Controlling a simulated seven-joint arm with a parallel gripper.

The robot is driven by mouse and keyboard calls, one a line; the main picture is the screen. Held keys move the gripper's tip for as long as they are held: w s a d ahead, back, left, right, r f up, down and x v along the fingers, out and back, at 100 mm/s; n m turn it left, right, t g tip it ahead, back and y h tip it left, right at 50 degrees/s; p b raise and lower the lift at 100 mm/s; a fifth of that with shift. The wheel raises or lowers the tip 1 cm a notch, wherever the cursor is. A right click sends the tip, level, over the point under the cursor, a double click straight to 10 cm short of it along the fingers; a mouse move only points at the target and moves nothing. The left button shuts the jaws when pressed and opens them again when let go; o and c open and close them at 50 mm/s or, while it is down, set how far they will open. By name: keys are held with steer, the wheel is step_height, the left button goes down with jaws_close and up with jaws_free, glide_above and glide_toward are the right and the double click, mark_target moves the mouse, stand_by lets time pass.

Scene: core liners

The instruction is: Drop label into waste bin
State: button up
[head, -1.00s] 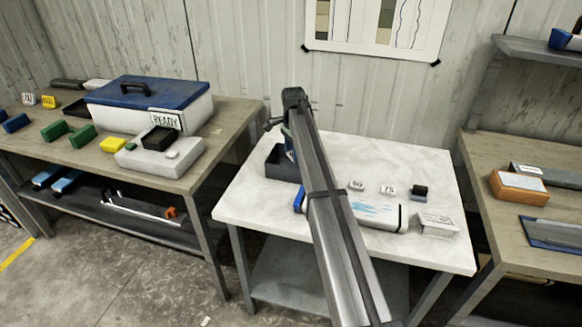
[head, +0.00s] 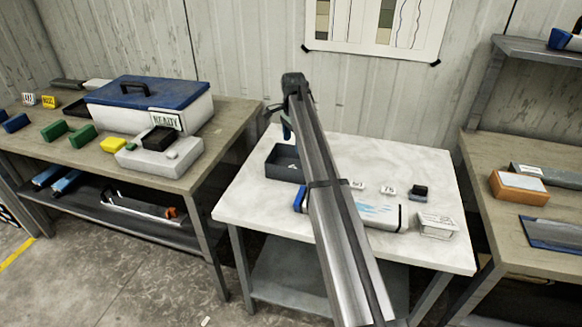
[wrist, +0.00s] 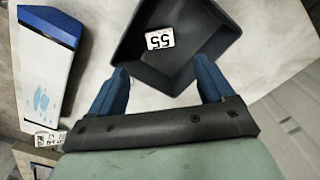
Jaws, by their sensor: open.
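The waste bin is a dark open-topped tray (head: 279,166) at the left back of the white table in the head view. In the wrist view the bin (wrist: 216,58) lies just ahead of my fingers. A small white label (wrist: 160,39) reading "55" lies inside the bin, tilted, apart from my fingers. My gripper (wrist: 163,84) is open with nothing between its two blue fingers.
A white and blue core liner (head: 378,214) lies across the table, partly behind my arm. Labels "75" (head: 388,190) and another tag (head: 357,184), a small dark block (head: 420,192) and a clear box (head: 437,225) stand on the right. The table's back right is clear.

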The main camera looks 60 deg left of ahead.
step_height(320, 180, up, 9)
stand_by(0.3)
stand_by(0.5)
